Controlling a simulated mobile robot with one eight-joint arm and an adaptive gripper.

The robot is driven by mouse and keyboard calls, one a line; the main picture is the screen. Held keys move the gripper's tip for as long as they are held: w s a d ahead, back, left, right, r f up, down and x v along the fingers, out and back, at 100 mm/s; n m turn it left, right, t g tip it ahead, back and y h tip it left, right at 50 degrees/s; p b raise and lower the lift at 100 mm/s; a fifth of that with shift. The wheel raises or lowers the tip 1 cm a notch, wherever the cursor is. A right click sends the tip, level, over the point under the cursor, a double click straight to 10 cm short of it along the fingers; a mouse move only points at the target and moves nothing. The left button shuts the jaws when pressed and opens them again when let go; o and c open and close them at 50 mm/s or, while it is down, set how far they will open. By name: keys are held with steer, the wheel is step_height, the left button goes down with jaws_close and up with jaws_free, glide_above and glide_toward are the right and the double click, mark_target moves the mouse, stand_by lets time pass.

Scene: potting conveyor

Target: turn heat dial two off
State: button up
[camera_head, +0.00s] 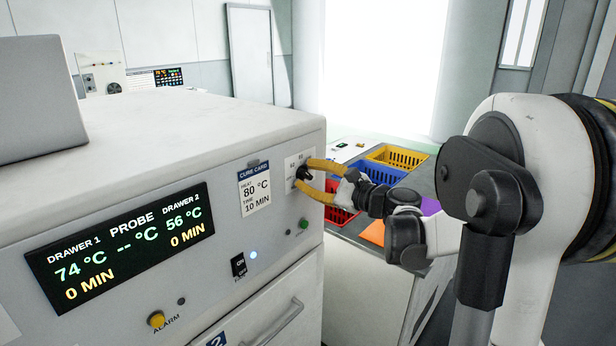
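The display (125,247) reads drawer 1 at 74 °C and drawer 2 at 56 °C, both 0 MIN.
A cure card (254,188) reading 80 °C, 10 MIN is left of the dial. Below are a green button (303,223), a lit blue lamp (253,255), an on/off switch (239,265), a yellow alarm button (156,320) and a drawer handle (275,325). Coloured bins (397,157) stand behind my gripper.

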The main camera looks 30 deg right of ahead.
jaws_close()
steer(key=shift+n, duration=0.3)
steer(key=n, duration=0.4)
steer(key=shift+n+p, duration=0.3)
steer(key=shift+n, duration=1.8)
jaws_free()
